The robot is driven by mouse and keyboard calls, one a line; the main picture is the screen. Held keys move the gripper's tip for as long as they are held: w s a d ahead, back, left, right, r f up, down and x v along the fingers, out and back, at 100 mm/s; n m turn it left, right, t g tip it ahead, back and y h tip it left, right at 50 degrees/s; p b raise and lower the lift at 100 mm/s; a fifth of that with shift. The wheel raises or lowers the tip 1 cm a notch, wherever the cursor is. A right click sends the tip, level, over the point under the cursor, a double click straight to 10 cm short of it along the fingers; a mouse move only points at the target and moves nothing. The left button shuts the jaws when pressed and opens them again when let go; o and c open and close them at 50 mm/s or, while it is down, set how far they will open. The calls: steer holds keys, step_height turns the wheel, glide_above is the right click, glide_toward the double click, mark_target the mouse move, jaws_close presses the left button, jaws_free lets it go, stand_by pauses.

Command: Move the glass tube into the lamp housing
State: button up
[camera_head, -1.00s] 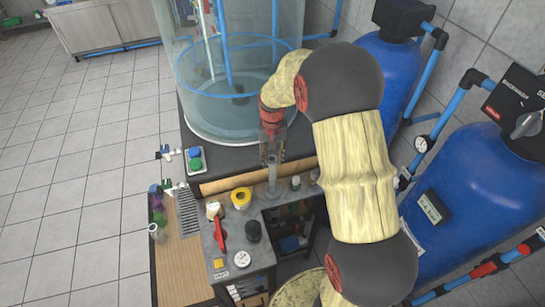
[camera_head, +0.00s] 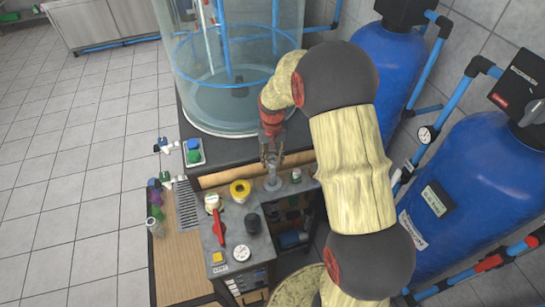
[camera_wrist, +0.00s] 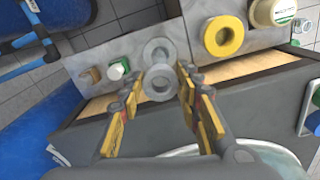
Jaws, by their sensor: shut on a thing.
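The clear glass tube (camera_head: 272,170) is between the fingers of my gripper (camera_head: 271,158), which is shut on it. In the wrist view the tube's round end (camera_wrist: 160,84) shows between the two yellow-edged fingers of my gripper (camera_wrist: 160,92). A pale grey ring with a round hole, which looks like the lamp housing (camera_wrist: 158,50), sits on the grey panel just beyond the tube. In the head view the housing (camera_head: 273,185) is at the tube's lower end. The tube looks roughly upright. I cannot tell whether its lower end is inside the ring or just above it.
A small green-topped part (camera_wrist: 118,70) is beside the housing. The large clear tank (camera_head: 235,110) stands behind; blue tanks (camera_head: 465,195) are at right.

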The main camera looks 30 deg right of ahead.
mark_target(273, 167)
steer(key=shift+f+b, duration=0.65)
steer(key=shift+f, duration=0.7)
steer(key=shift+f+b, duration=2.2)
steer(key=shift+f, duration=1.65)
steer(key=shift+f+b, duration=0.8)
steer(key=shift+f, duration=0.6)
steer(key=o, duration=0.9)
steer(key=shift+o, duration=1.3)
steer(key=shift+o, duration=0.8)
steer(key=shift+r, duration=0.1)
steer(key=shift+r+p, duration=2.45)
steer(key=shift+r, duration=1.5)
